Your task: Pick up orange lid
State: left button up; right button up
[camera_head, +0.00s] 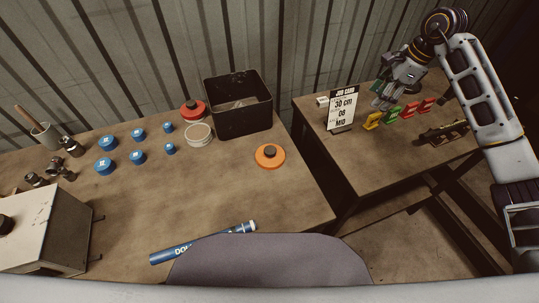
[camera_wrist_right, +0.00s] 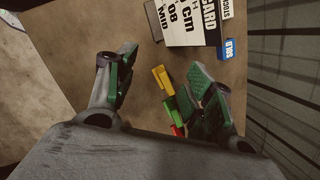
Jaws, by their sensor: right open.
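My right gripper (camera_head: 384,96) is over the right table, far to the right of the lid, near the job card. In the right wrist view my right gripper (camera_wrist_right: 165,78) has its two green-padded fingers apart with nothing held between them. The orange lid is not in the wrist view. My left gripper does not show.
A black bin (camera_head: 240,128), a red lid (camera_head: 186,113) and a pale round tin (camera_head: 198,138) stand behind the orange lid. Several blue caps (camera_head: 107,142) lie left. A blue tube (camera_head: 200,244) lies at the front edge. The job card (camera_head: 342,108) and coloured tags (camera_head: 392,113) occupy the right table. A gap separates the tables.

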aim_at(268, 157)
jog(key=k, duration=1.5)
